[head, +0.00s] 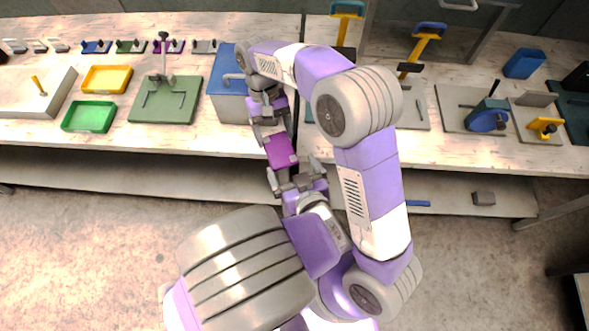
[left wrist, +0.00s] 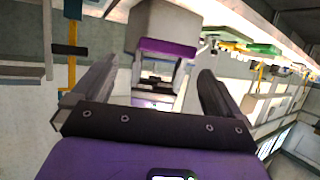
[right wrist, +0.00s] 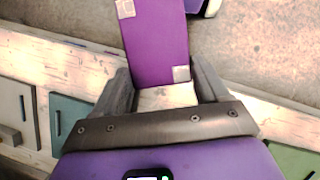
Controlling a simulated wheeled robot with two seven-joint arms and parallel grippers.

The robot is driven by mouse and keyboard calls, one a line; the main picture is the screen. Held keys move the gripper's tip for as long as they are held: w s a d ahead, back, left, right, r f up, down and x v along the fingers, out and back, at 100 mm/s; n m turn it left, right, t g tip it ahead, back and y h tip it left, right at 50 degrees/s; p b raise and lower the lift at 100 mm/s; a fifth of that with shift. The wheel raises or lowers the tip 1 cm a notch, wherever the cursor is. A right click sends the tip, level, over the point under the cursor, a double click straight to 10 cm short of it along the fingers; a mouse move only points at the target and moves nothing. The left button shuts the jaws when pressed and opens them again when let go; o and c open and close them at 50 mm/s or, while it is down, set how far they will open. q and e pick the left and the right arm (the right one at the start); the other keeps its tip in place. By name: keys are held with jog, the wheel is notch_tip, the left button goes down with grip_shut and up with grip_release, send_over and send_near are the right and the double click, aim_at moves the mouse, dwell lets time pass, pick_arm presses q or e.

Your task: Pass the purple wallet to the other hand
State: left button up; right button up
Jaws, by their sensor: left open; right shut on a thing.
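The purple wallet (head: 281,151) is a flat panel held in the air in front of the table edge. In the right wrist view the wallet (right wrist: 157,42) has silver corner patches, and its near end lies between the fingers. My right gripper (head: 273,134) is shut on the wallet's upper end in the head view. My left gripper (head: 294,174) is just below the wallet's lower end, open, with its fingers spread. The left wrist view shows the open fingers (left wrist: 157,75) with a purple band between them farther off; I cannot tell whether it is the wallet.
The workbench (head: 230,143) runs behind the grippers. On it are a blue box (head: 228,85), a green plate with a post (head: 150,108), a green tray (head: 90,117) and a yellow tray (head: 107,78). A lower shelf (head: 120,178) is largely bare.

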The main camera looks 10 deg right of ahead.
aim_at(284, 153)
pick_arm(q)
jog(key=x, duration=0.6)
jog(key=shift+w+f, duration=0.15)
jog(key=shift+w, duration=0.15)
jog(key=shift+c, duration=0.5)
jog(key=c, duration=0.7)
jog(key=shift+c, duration=1)
pick_arm(e)
jog(key=o, duration=0.6)
jog(key=shift+a, duration=0.1)
jog(key=o, duration=0.5)
